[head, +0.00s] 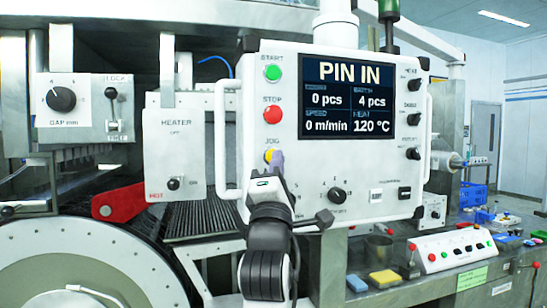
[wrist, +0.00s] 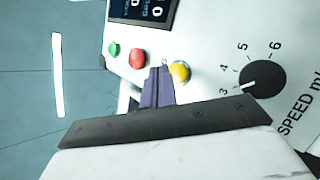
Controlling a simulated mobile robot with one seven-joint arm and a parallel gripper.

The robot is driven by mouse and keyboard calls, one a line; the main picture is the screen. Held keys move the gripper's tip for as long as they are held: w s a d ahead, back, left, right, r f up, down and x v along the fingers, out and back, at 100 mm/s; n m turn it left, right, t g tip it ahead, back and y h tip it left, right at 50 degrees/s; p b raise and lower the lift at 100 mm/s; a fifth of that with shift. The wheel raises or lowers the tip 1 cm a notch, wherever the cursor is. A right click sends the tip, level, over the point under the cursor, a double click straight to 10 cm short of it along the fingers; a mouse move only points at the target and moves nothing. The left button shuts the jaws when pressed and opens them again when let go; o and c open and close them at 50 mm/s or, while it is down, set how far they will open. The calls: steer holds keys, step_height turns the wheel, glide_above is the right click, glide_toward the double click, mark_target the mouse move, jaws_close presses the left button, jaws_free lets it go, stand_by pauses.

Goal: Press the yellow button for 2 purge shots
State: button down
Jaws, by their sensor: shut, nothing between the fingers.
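The yellow button (head: 268,155), under the label JOG, is on the white control panel (head: 310,228) below the green START button (head: 273,72) and the red STOP button (head: 273,115). My gripper (head: 277,160) is shut and empty, its tips right at the yellow button and covering part of it. In the wrist view, the yellow button (wrist: 181,71) shows just to the right of my fingertips (wrist: 158,76). I cannot tell whether they touch it. The screen (head: 345,98) reads PIN IN, 0 pcs, 4 pcs, 0 m/min and 120 °C.
White handle bars flank the panel, the left one (head: 219,140) near my gripper. A black speed knob (head: 336,195) sits right of my gripper. A button console (head: 452,250) is at the lower right.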

steer(key=s, duration=0.2)
steer(key=s+d, duration=0.1)
steer(key=s, duration=0.1)
steer(key=shift+d, duration=0.15)
stand_by(0.4)
